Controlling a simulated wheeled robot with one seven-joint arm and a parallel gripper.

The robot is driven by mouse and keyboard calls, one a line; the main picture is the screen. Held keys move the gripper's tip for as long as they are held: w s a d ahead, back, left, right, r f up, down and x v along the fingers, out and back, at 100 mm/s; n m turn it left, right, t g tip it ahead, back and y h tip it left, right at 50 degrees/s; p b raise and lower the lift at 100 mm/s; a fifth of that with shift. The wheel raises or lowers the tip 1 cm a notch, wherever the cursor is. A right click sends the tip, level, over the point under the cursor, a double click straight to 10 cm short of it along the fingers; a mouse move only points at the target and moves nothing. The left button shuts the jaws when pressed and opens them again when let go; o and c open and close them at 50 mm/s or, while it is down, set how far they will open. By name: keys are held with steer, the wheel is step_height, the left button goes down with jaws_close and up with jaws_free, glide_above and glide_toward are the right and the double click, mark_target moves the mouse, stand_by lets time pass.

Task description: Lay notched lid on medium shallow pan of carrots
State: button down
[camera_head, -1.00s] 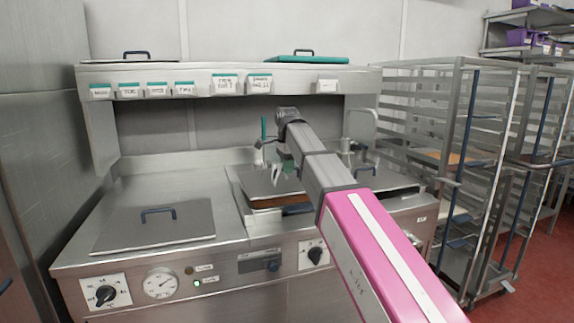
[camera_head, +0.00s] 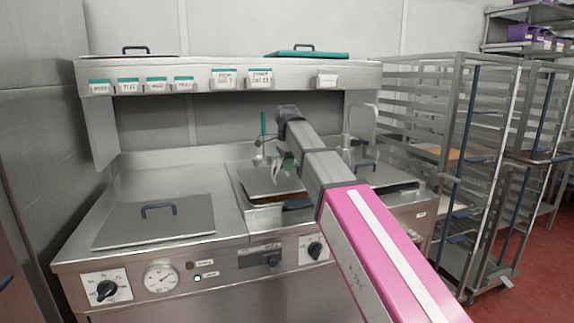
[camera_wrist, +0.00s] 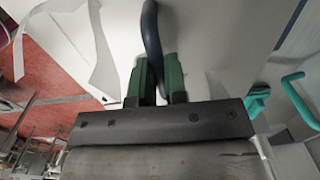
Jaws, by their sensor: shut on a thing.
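My gripper (camera_head: 287,164) is over the middle of the counter, partly hidden by my arm. In the wrist view its green fingers (camera_wrist: 160,80) are shut on a dark blue handle (camera_wrist: 152,35) of a flat pale lid (camera_wrist: 205,35). In the head view this grey lid (camera_head: 262,182) lies over the medium shallow pan (camera_head: 262,218), close to its rim. I cannot tell whether it touches the rim all round. The carrots are almost wholly hidden under the lid. The lid's notch cannot be made out, and the right part of the pan is behind my arm.
Another lid (camera_head: 155,224) lies on the counter at left. A covered pan (camera_head: 392,178) stands right of my arm. A shelf (camera_head: 225,70) with labels and two lids spans above. A green-handled utensil (camera_head: 263,128) stands behind the lid. Wire racks (camera_head: 455,150) stand at right.

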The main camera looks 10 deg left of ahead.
steer(key=shift+f, duration=0.25)
steer(key=shift+f, duration=0.35)
steer(key=shift+f, duration=0.55)
stand_by(0.4)
steer(key=c, duration=0.6)
jaws_free()
steer(key=shift+r, duration=0.2)
steer(key=shift+r, duration=3.3)
